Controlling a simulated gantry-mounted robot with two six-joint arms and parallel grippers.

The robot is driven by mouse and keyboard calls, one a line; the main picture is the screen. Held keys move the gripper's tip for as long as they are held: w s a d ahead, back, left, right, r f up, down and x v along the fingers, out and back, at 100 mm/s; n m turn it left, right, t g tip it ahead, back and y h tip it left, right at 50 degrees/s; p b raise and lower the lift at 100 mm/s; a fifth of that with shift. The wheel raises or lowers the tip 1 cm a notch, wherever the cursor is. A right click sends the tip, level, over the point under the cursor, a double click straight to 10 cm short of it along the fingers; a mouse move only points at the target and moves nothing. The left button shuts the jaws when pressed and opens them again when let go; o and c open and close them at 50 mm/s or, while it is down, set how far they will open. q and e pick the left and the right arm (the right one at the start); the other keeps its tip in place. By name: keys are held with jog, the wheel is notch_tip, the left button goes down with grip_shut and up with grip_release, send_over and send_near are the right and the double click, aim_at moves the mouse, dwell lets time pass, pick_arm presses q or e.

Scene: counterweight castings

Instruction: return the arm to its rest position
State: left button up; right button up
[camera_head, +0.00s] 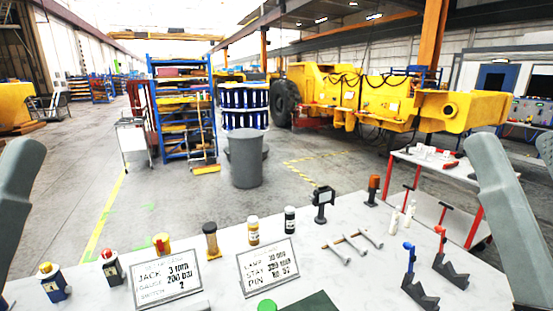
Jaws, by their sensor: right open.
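My right arm (500,200) comes down along the right edge as a grey link, over the right end of the white table (350,290). Only a dark sliver of my right gripper (532,307) shows at the bottom right corner. It is open, and I see nothing held in it. My left arm (15,190) shows as a grey link at the left edge. Its gripper is out of the picture.
Two dark V-shaped stands (451,270) with red and blue tops stand near the right arm. Metal pins (352,243), two sign plates (166,282), small bottles (253,230) and a dark mat (308,304) occupy the table. A grey bin (246,160) stands beyond.

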pick_arm(q)
notch_tip(320, 180, up, 30)
jog(key=p, duration=2.6)
pick_arm(e)
notch_tip(320, 180, up, 30)
pick_arm(q)
notch_tip(320, 180, down, 25)
jog(key=b, duration=2.4)
pick_arm(e)
notch_tip(320, 180, down, 25)
